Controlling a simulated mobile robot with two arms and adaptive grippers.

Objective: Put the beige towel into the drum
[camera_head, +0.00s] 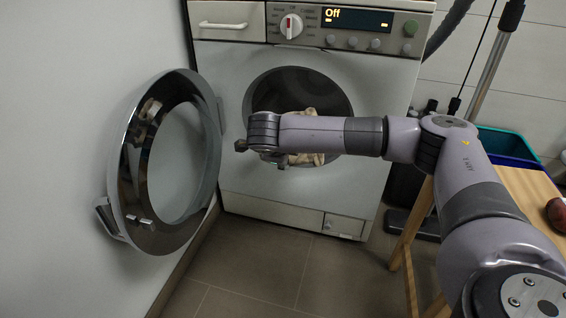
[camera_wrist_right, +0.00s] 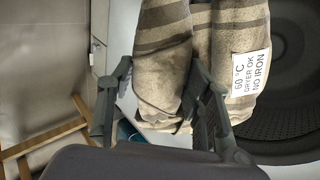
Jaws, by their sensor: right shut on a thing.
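The beige towel (camera_head: 308,159), with brown stripes, hangs at the lower part of the drum (camera_head: 292,88) opening, partly hidden by my right arm. In the right wrist view, the towel (camera_wrist_right: 165,75) is bunched between the fingers of my right gripper (camera_wrist_right: 160,90), with a white care label facing out. The dark perforated drum (camera_wrist_right: 289,95) shows behind and to the right of it. I cannot tell whether any of the towel is inside the opening. In the head view, my right gripper (camera_head: 284,158) is mostly hidden by its wrist. My left gripper is not in view.
The round door (camera_head: 128,205) stands wide open to the left. The machine's display (camera_head: 358,18) reads Off. A wooden table (camera_head: 525,188) with a dark red object (camera_head: 557,214) stands at the right, near a teal bin (camera_head: 505,145). The floor before the machine is clear.

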